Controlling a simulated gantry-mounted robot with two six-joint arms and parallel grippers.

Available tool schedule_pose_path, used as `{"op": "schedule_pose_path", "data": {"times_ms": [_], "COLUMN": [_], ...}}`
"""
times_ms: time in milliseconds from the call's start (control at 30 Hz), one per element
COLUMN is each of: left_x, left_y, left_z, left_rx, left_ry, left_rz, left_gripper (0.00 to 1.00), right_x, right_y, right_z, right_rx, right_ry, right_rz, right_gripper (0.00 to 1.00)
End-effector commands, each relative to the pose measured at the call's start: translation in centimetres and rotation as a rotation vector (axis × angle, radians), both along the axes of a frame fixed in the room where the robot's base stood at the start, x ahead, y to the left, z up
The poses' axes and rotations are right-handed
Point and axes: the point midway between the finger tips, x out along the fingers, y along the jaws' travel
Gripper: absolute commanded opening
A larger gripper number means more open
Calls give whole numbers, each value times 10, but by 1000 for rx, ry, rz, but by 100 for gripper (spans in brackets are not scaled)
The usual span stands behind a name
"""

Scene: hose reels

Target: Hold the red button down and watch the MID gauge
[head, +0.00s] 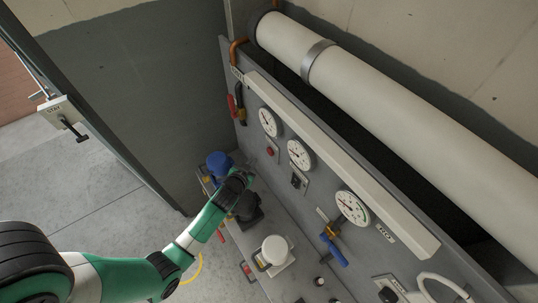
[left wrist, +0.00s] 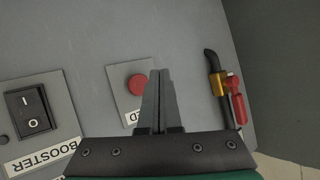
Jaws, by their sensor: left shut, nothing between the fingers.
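The red button (head: 270,151) sits on a small plate on the grey panel, below and between two round white gauges. In the left wrist view the red button (left wrist: 137,85) is just left of my fingertips. My left gripper (left wrist: 161,72) is shut and empty, pointing at the panel. In the head view my left gripper (head: 250,177) is small and dark, and looks apart from the button. The middle gauge (head: 299,154) faces out in the head view; its needle is too small to read and no MID label is legible. My right gripper is not in view.
A BOOSTER rocker switch (left wrist: 27,108) is left of the button. A red-handled valve (left wrist: 236,100) is at the right. Another gauge (head: 352,208) and a blue-handled valve (head: 334,250) are farther along the panel. A white-topped object (head: 275,248) stands on the ledge.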

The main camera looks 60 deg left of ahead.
Motion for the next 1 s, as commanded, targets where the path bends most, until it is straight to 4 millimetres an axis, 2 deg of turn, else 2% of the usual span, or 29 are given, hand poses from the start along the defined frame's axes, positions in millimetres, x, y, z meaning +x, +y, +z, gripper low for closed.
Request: {"op": "schedule_pose_path", "data": {"times_ms": [100, 300, 1000], "left_x": [18, 36, 40], "left_y": [1, 2, 3], "left_z": [-3, -2, 0], "left_rx": [2, 1, 0], "left_ry": [-2, -1, 0], "left_rz": [-1, 0, 1], "left_gripper": [0, 0, 0], "right_x": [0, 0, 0], "right_y": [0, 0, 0], "right_z": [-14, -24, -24], "right_rx": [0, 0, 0], "right_ry": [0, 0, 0], "right_rz": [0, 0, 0], "right_gripper": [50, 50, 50]}}
